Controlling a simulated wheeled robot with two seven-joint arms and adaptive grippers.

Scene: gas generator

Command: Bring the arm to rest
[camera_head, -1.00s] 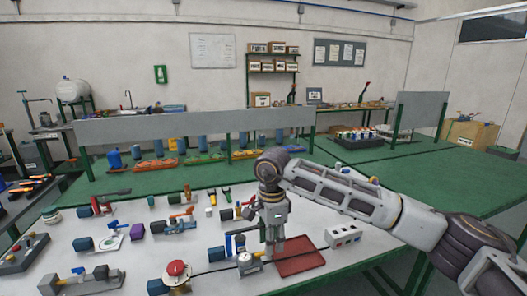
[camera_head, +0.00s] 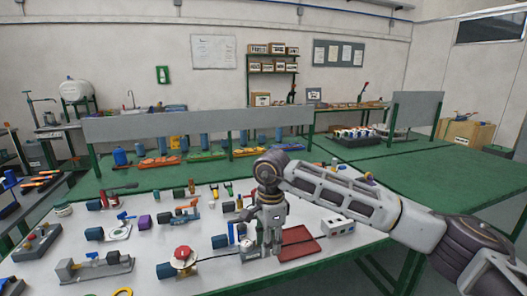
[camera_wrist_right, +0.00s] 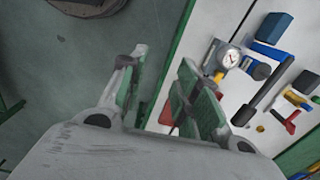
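My right arm (camera_head: 345,202) reaches in from the right over the white work table. My right gripper (camera_head: 270,248) points down, in front of a pressure gauge part (camera_head: 248,244) and beside the red tray (camera_head: 299,246). In the right wrist view, its two green-padded fingers (camera_wrist_right: 162,95) are apart with nothing between them. The gauge (camera_wrist_right: 228,58) shows to the right of the fingers, clear of them. The red tray is mostly hidden behind the right finger there. My left gripper is in neither view.
The white table (camera_head: 215,279) holds several valves and fittings, with a red-knobbed regulator (camera_head: 183,256) at the front. A white socket block (camera_head: 338,226) stands right of the tray. Behind is a green bench (camera_head: 440,178) with a grey panel (camera_head: 200,124); its right part is clear.

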